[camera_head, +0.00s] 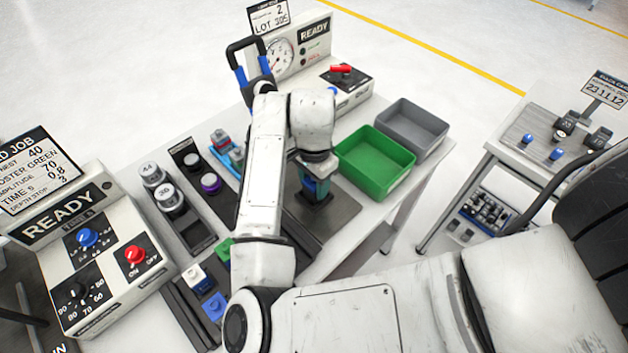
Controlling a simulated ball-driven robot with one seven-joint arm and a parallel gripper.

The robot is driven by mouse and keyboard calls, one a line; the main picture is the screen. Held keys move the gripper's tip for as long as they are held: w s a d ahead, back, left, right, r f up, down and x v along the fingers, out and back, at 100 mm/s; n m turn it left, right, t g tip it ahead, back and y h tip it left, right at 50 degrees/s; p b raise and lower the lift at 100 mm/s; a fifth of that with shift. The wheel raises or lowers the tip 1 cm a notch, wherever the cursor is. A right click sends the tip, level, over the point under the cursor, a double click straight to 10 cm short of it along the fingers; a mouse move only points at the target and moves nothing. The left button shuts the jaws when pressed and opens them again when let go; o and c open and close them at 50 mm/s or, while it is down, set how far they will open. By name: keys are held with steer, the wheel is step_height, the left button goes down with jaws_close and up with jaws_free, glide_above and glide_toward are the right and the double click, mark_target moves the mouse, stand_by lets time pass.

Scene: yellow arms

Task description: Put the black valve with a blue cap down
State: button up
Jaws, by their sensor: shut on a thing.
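My gripper (315,186) points down over a dark plate (322,225) on the white workbench, just left of the green bin. It is shut on a small dark thing with a blue part, which fits the black valve with a blue cap. My wrist and fingers cover most of the valve. I cannot tell whether its bottom touches the plate.
The green bin (374,163) and grey bin (411,130) stand empty right of my gripper. Left are a rack with grey-capped cylinders (168,196), a purple-ringed part (210,183) and a READY control box (95,255). A side table (513,147) stands at right.

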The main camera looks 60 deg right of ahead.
steer(key=shift+f, duration=0.45)
steer(key=shift+f, duration=0.1)
steer(key=o, duration=1.1)
step_height(320, 180, up, 12)
steer(key=shift+r, duration=0.15)
